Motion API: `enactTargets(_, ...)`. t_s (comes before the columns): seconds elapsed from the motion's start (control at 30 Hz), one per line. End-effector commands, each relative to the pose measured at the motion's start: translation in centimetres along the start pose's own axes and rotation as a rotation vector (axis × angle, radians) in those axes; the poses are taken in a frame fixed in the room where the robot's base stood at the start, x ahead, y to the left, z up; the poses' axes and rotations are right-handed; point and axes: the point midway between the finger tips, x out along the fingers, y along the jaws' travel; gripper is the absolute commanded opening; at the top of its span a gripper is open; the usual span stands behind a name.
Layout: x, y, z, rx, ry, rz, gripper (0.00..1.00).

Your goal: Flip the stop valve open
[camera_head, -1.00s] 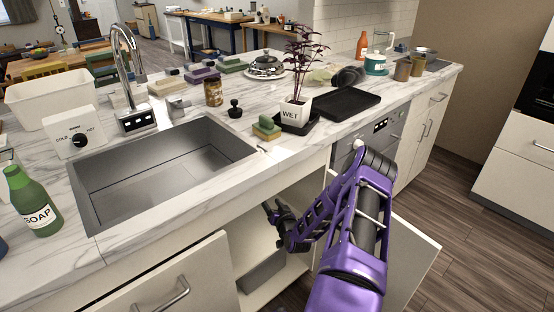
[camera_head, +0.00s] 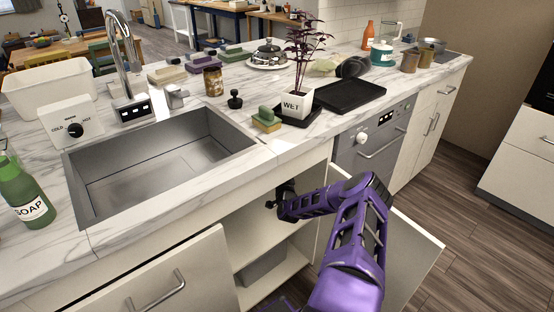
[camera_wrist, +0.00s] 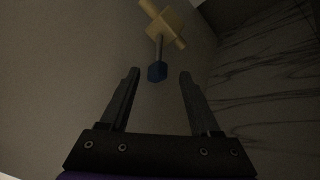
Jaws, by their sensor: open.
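The stop valve (camera_wrist: 162,22) shows in the dim wrist view at the top middle. I cannot tell whether the handle is at the depth of the fingertips; no contact shows. In the head view my gripper (camera_head: 279,198) reaches into the open cabinet (camera_head: 250,240) under the sink. The valve is not visible there.
The counter edge and sink (camera_head: 160,165) are above. A grey box (camera_head: 262,265) sits on the cabinet floor. Inside the cabinet, a dark streaked surface (camera_wrist: 265,90) lies at the right.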

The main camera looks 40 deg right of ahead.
Motion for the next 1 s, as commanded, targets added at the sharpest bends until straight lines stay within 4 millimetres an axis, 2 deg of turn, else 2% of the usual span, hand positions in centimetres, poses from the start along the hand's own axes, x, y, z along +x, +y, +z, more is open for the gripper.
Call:
enactTargets(0.2,3.7,0.1,0.2,0.0,0.001,-0.001,0.63)
enactTargets(0.4,6.1,0.1,0.2,0.0,0.001,-0.001,0.63)
enactTargets(0.6,7.2,0.0,0.1,-0.001,-0.001,0.0,0.63)
enactTargets(0.9,7.3,0.0,0.0,-0.001,-0.001,0.0,0.63)
enactTargets(0.93,7.3,0.0,0.0,-0.001,-0.001,0.0,0.61)
enactTargets(1.0,7.3,0.0,0.0,-0.001,-0.001,0.0,0.49)
